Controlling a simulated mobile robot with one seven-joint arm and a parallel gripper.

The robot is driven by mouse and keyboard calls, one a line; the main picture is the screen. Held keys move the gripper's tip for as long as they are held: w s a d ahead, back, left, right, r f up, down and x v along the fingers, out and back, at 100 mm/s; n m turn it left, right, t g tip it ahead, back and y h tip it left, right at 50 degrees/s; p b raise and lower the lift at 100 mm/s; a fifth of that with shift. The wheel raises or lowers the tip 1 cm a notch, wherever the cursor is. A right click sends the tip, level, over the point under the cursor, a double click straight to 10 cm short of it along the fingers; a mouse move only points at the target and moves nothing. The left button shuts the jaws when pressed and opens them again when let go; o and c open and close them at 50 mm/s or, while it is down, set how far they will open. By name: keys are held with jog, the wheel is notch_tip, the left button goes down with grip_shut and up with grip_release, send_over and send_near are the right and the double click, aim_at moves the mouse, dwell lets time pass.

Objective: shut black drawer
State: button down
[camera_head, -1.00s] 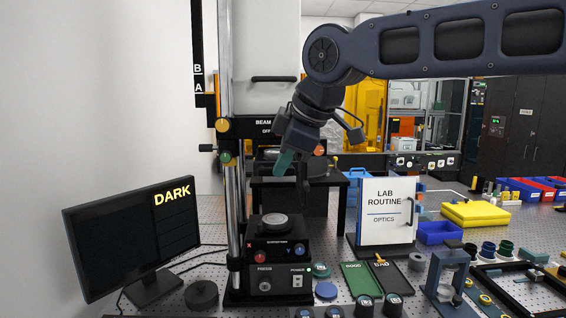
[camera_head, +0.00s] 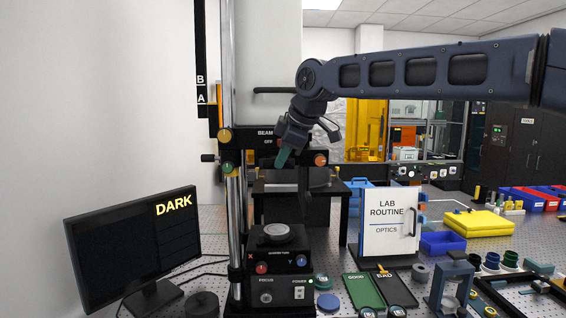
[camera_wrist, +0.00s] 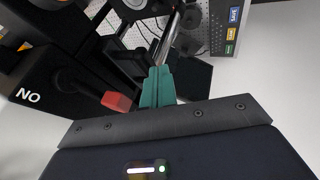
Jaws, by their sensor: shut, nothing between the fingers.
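I cannot pick out a black drawer for certain in either view. Black stage boxes with X and Y knobs (camera_head: 281,262) and a focus box (camera_head: 267,287) stand below, under a round grey part (camera_head: 277,234).
A monitor reading DARK (camera_head: 130,245) stands at left. A white LAB ROUTINE board (camera_head: 388,235), a green tray (camera_head: 362,290) and a yellow case (camera_head: 477,222) are at right. A chrome column (camera_head: 234,230) rises left of the gripper.

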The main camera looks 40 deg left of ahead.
jog(key=shift+w+a+r, duration=0.1)
jog(key=shift+w+a, duration=0.5)
jog(key=shift+w, duration=0.2)
jog(key=s+d+r, duration=0.3)
jog(key=d+r, duration=0.5)
jog(key=r, duration=0.1)
jog(key=shift+s+d, duration=0.25)
jog(key=shift+s, duration=0.05)
jog(key=shift+w, duration=0.1)
